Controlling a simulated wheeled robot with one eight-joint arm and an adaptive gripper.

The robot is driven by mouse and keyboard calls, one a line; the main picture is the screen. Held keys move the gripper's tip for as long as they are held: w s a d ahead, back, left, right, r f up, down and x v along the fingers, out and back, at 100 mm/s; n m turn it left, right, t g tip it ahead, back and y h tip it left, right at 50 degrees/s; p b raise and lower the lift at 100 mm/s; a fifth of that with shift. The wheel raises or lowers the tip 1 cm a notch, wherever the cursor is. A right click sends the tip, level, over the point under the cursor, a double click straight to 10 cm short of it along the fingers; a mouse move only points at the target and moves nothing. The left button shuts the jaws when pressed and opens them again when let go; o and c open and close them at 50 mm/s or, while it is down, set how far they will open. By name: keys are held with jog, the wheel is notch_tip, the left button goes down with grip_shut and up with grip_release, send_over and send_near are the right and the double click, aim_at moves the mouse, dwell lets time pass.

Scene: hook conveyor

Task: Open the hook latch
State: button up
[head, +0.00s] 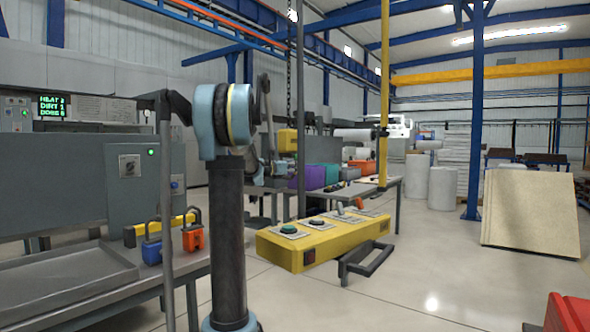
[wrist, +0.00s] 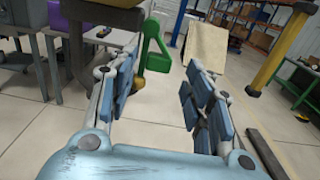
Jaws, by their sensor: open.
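A green bracket-like part (wrist: 154,48), which may be the hook latch, stands just beyond the left fingertip. A yellow rounded piece (wrist: 138,84) shows below it, beside the left finger. I cannot tell whether either touches the finger. In the head view a yellow hoist block (head: 287,140) hangs on a chain (head: 289,75) just right of my arm. The hook and latch cannot be made out there, and my arm may hide them.
A yellow control box (head: 318,240) with buttons stands right of my arm. A table (head: 356,190) with coloured bins (head: 315,177) lies behind. Left is a bench with a grey tray (head: 60,284) and padlocks (head: 193,235). Open floor (head: 430,265) extends right, towards a leaning board (head: 530,212).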

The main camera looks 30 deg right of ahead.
jog(key=shift+x, duration=2.65)
jog(key=shift+s, duration=0.1)
